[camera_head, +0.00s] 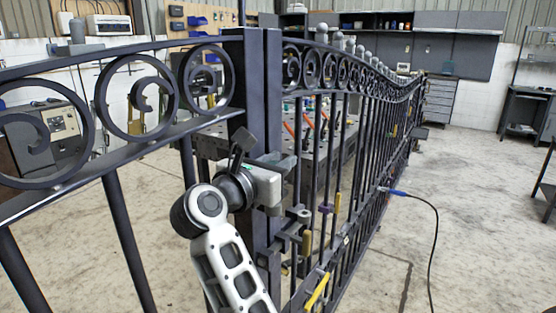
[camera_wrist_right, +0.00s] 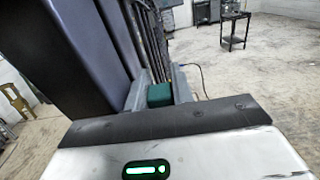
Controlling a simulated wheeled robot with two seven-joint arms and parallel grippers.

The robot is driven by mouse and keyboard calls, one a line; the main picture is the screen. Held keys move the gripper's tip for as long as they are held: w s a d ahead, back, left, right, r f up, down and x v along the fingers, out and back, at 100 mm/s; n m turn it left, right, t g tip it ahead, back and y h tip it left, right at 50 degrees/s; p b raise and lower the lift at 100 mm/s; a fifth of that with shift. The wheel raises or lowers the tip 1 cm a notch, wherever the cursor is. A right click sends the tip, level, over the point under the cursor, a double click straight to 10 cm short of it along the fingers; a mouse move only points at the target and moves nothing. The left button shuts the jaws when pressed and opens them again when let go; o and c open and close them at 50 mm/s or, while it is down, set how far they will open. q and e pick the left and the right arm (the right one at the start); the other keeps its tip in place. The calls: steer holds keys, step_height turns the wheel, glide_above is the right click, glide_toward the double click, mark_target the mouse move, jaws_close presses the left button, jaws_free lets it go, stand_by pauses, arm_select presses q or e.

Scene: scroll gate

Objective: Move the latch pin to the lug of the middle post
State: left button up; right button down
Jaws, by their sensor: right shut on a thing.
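The middle post (camera_head: 251,100) is a pair of tall dark uprights at the centre of the gate. My right gripper (camera_head: 283,170) is in front of it, low on its right side, with my arm rising from below. The right wrist view shows the grey fingers (camera_wrist_right: 157,92) shut on a small green block (camera_wrist_right: 159,96), apparently the grip of the latch pin. The rest of the pin is hidden. Grey lug-like brackets (camera_head: 298,214) stick out beside the post just below the gripper. I cannot tell whether the pin touches one. My left gripper is not in view.
Scroll panels (camera_head: 138,97) run left of the post; barred panels (camera_head: 350,130) recede right. Yellow pieces (camera_head: 317,292) and a blue-ended cable (camera_head: 398,193) are on the right panel. A workbench (camera_head: 210,146) stands behind the gate. The floor at right (camera_head: 470,200) is mostly clear.

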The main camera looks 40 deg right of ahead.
arm_select(q)
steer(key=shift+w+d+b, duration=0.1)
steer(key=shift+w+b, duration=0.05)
steer(key=shift+b, duration=0.25)
arm_select(e)
steer(key=shift+f, duration=0.95)
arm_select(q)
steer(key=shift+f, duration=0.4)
arm_select(e)
steer(key=shift+s+a, duration=0.1)
steer(key=shift+a, duration=0.05)
arm_select(q)
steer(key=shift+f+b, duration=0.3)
steer(key=shift+b, duration=0.2)
arm_select(e)
steer(key=shift+f, duration=0.25)
arm_select(q)
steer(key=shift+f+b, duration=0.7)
steer(key=shift+b, duration=0.65)
arm_select(e)
steer(key=shift+f, duration=1.25)
steer(key=c, duration=1.1)
jaws_free()
steer(key=shift+s+r, duration=0.1)
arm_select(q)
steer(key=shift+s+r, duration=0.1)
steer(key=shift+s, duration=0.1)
